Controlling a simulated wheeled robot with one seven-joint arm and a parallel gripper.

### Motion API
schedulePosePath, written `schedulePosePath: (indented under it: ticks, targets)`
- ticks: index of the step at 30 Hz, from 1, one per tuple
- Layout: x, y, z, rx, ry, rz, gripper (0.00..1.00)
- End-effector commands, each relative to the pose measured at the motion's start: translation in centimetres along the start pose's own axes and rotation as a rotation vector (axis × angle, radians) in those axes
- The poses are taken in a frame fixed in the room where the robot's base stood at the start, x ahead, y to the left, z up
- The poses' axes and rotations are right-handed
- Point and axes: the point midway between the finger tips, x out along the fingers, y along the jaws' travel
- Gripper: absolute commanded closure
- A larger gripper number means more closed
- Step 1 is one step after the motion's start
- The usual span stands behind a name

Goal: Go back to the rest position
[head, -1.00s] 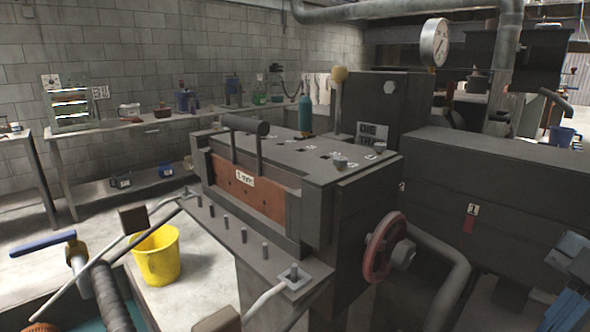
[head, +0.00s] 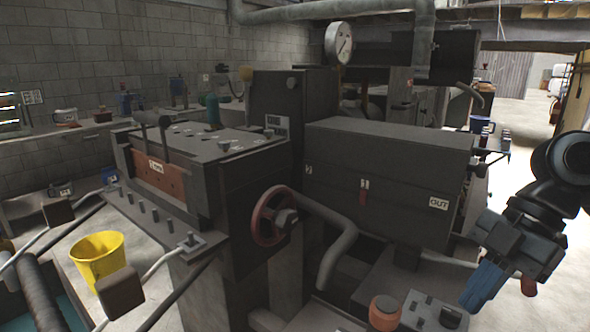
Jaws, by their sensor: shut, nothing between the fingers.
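My gripper (head: 484,288) is at the right of the head view, at the end of my black arm, with its blue fingers pointing down and to the left. The fingers are close together with nothing seen between them. The gripper appears in front of the right end of the big dark machine (head: 385,190), near the side marked OUT. I cannot tell the exact gap to the machine. No rest position is marked in view.
A red handwheel (head: 270,218) and a bent pipe (head: 335,262) stick out from the machine's front. A control box (head: 432,313) with an orange-red knob (head: 384,311) stands low in front. A yellow bucket (head: 97,258) is at the left. Open floor (head: 528,115) shows at the far right.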

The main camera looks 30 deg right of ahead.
Motion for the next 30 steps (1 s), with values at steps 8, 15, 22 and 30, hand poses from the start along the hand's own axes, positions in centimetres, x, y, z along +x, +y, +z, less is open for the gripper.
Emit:
schedulePosePath:
  ticks: [8, 15, 22, 30]
  targets:
    - [1.1, 3.4, -3.3, -0.018, 0.081, 0.116, 1.0]
    - [2.1, 7.6, -8.2, -0.021, 0.222, 0.273, 1.0]
    - [2.7, 12.6, -15.9, 0.041, 0.491, 0.493, 1.0]
    - [2.7, 15.9, -22.4, 0.255, 0.848, 0.708, 1.0]
